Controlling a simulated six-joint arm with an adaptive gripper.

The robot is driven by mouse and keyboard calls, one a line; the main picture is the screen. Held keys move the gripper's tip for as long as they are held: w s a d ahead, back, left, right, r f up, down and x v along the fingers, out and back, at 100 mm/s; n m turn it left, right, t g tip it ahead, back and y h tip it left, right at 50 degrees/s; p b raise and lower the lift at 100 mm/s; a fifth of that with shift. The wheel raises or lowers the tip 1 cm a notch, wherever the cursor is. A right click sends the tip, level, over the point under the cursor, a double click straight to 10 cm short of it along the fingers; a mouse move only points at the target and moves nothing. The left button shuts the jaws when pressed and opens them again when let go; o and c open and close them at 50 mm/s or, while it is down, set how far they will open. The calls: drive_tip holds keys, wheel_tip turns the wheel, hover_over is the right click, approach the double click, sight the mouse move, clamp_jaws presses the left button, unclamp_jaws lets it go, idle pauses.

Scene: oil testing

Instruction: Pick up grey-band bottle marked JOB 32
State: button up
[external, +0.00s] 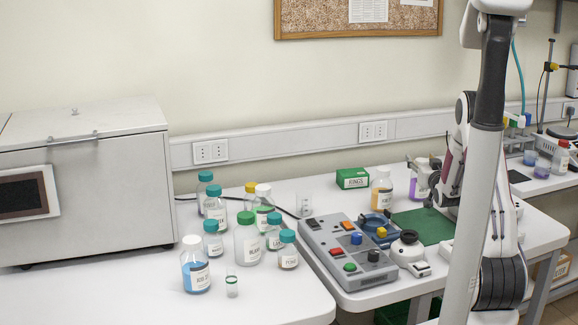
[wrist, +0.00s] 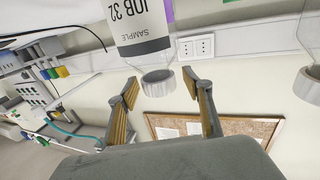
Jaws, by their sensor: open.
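The bottle marked JOB 32 (wrist: 145,30) shows upside down in the wrist view, with a grey band under the lettering and a pale cap (wrist: 157,83). My gripper (wrist: 160,88) is open, with one finger on each side of the cap in that view; I cannot tell whether either touches. In the external view my gripper (external: 421,178) is at a bottle with purple contents (external: 414,189), partly hidden by the fingers. Its label is too small to read there.
A bottle with orange contents (external: 381,192) stands to the left of my gripper, near a green box (external: 352,178). A control panel (external: 349,250) and a green mat (external: 425,226) lie in front. Several bottles crowd the left table. A corkboard (wrist: 222,135) hangs on the wall.

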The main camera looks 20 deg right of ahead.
clamp_jaws()
drive_tip(key=shift+r, duration=0.1)
drive_tip(key=shift+r, duration=0.15)
wheel_tip(320, 180, up, 10)
idle(0.9)
idle(0.5)
